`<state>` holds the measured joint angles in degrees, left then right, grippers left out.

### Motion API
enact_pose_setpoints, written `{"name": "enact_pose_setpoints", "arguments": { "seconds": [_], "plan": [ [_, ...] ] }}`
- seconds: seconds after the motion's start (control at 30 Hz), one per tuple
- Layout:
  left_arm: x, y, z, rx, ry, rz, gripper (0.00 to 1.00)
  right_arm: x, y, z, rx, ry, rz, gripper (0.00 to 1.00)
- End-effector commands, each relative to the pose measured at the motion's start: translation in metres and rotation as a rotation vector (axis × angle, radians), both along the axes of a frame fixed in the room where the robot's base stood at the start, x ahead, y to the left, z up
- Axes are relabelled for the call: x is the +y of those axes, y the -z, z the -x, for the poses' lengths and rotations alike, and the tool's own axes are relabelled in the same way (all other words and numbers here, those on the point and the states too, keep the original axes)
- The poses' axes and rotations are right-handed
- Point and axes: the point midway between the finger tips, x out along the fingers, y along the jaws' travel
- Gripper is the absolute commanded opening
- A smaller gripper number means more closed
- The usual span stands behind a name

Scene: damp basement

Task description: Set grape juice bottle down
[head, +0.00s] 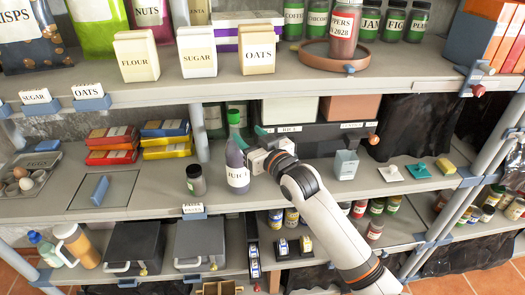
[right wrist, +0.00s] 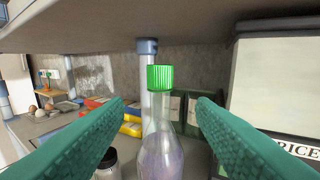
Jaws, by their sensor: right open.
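The grape juice bottle (head: 236,160) has a green cap, clear glass, purple contents and a white JUICE label. It stands upright on the middle shelf (head: 325,178), near the front edge. My right gripper (head: 251,137) is open, its teal fingers beside the upper part of the bottle. In the right wrist view the bottle (right wrist: 160,153) shows between the spread fingers (right wrist: 161,104), with space on both sides. The bottle's base is cut off there. My left gripper is not in view.
A dark jar (head: 196,180) stands just left of the bottle. A RICE bin (head: 289,110) is behind, to the right. Red and yellow boxes (head: 112,146) lie further left. The upper shelf (head: 150,94) hangs over this space. Shelf room right of the bottle is partly clear.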

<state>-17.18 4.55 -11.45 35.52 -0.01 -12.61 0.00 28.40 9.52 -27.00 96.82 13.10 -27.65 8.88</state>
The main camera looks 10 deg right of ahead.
Motion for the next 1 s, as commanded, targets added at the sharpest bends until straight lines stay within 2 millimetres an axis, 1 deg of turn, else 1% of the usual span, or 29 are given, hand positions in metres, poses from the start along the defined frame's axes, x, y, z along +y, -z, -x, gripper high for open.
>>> {"name": "enact_pose_setpoints", "arguments": {
  "seconds": [0.03, 0.1, 0.2, 0.33, 0.5, 0.67, 0.73, 0.77, 0.83, 0.87, 0.97, 1.0],
  "plan": [
    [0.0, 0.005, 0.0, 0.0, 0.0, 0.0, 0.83, -0.005, 0.003, 0.01, -0.002, 0.0, -0.001, 0.51],
    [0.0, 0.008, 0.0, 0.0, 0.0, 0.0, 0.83, -0.011, 0.003, 0.021, -0.001, 0.0, 0.0, 0.51],
    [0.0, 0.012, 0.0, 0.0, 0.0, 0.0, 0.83, -0.018, 0.002, 0.035, -0.001, 0.0, 0.0, 0.51],
    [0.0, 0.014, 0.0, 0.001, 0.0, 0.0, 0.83, -0.024, 0.001, 0.046, 0.0, 0.0, -0.001, 0.51],
    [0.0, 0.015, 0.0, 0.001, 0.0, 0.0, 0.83, -0.026, 0.0, 0.052, -0.001, -0.001, 0.0, 0.51],
    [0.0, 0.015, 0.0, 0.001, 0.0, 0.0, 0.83, -0.027, 0.0, 0.053, 0.0, -0.001, -0.001, 0.51],
    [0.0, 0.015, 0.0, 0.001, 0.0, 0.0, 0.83, -0.027, 0.003, 0.052, 0.006, 0.002, 0.001, 0.51],
    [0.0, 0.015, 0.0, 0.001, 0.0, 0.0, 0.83, -0.028, 0.009, 0.05, 0.015, 0.007, 0.003, 0.51],
    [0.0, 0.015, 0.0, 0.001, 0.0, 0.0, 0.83, -0.034, 0.033, 0.045, 0.055, 0.026, 0.013, 0.51],
    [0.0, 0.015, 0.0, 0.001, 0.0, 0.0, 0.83, -0.037, 0.048, 0.042, 0.08, 0.039, 0.019, 0.51],
    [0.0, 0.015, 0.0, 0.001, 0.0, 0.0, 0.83, -0.055, 0.126, 0.036, 0.203, 0.092, 0.054, 0.51],
    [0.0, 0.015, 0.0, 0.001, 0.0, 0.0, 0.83, -0.064, 0.164, 0.037, 0.261, 0.117, 0.073, 0.51]
  ]
}}
